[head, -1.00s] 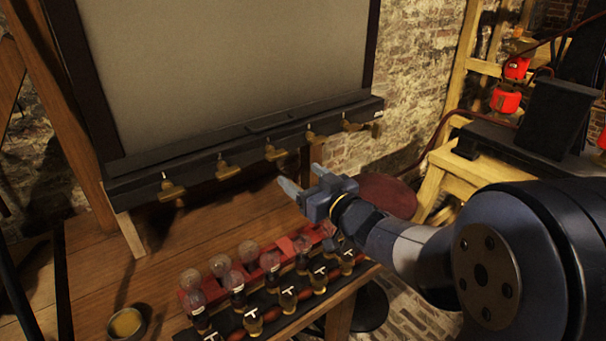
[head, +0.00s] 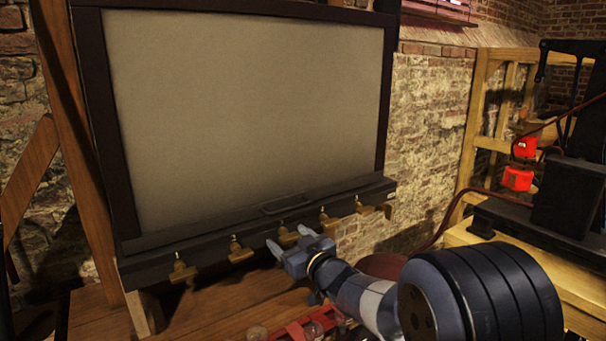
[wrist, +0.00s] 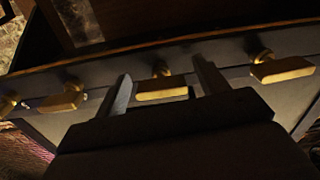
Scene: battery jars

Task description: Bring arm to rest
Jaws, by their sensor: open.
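My gripper (head: 288,247) is open, with nothing between its fingers in the head view. It hangs in front of the dark ledge under the large grey panel, close to the row of brass handles. In the wrist view my gripper (wrist: 160,92) has its two fingers apart, with a brass handle (wrist: 162,88) showing beyond and between them. I cannot tell for sure whether the fingers touch it, but a gap shows on both sides.
The grey panel (head: 245,110) stands above a black ledge (head: 150,262) with several brass handles. A red rack (head: 300,331) with bulbs is partly cut off below. Red jars (head: 518,178) stand at the right, near a black box (head: 566,195) on a wooden bench.

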